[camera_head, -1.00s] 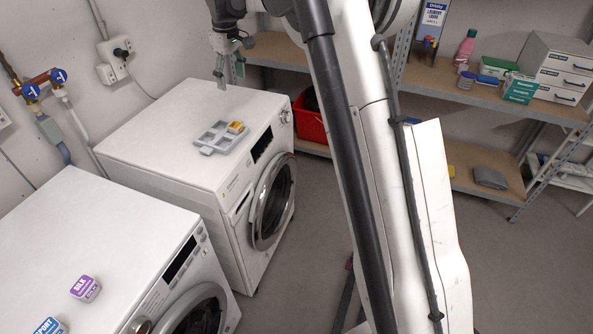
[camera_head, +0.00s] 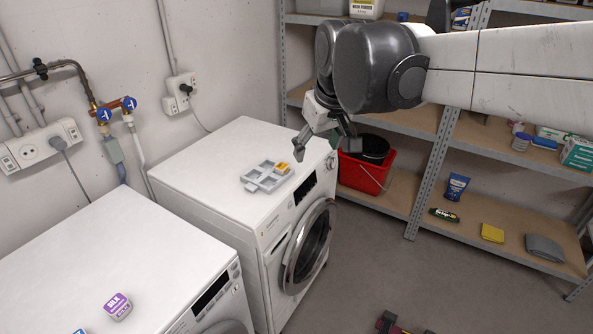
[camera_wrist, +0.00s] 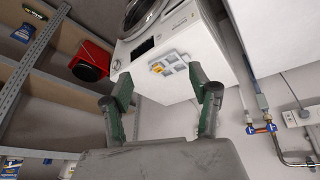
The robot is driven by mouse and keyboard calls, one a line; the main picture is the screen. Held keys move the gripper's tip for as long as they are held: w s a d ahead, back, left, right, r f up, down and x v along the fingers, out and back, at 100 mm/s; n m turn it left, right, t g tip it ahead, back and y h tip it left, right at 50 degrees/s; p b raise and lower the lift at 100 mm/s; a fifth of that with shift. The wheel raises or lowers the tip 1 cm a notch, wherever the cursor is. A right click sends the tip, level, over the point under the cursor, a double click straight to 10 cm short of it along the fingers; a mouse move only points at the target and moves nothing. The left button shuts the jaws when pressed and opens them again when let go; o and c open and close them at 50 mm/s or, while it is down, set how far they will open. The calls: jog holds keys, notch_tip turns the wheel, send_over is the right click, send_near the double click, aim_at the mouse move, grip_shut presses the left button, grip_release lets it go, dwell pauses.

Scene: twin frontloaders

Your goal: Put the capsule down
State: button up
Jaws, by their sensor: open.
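A yellow-orange capsule (camera_head: 283,168) sits in the far right compartment of a grey divided tray (camera_head: 249,185) on top of the far washing machine. In the wrist view the capsule (camera_wrist: 157,68) and tray (camera_wrist: 181,66) show beyond the fingers. A purple capsule (camera_head: 118,306) marked SILK lies on the near washer, with a blue capsule (camera_head: 79,331) cut off at the bottom edge. My gripper (camera_head: 326,150) is open and empty, raised near the far washer's back right corner, apart from tray and capsule. Its spread fingers (camera_wrist: 160,98) show in the wrist view.
The far washer (camera_head: 225,155) has bare top around the tray; the near washer (camera_head: 70,265) stands beside it. A red bucket (camera_head: 368,175) and metal shelving (camera_head: 430,170) stand behind my gripper. Taps (camera_head: 117,110), pipes and sockets line the wall.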

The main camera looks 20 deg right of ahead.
jog(key=s+f+m+t, duration=0.1)
jog(key=s+f, duration=0.3)
jog(key=s, duration=0.4)
jog(key=s+f+m+t, duration=0.1)
jog(key=s+f, duration=0.3)
jog(key=s, duration=0.4)
jog(key=shift+f, duration=0.35)
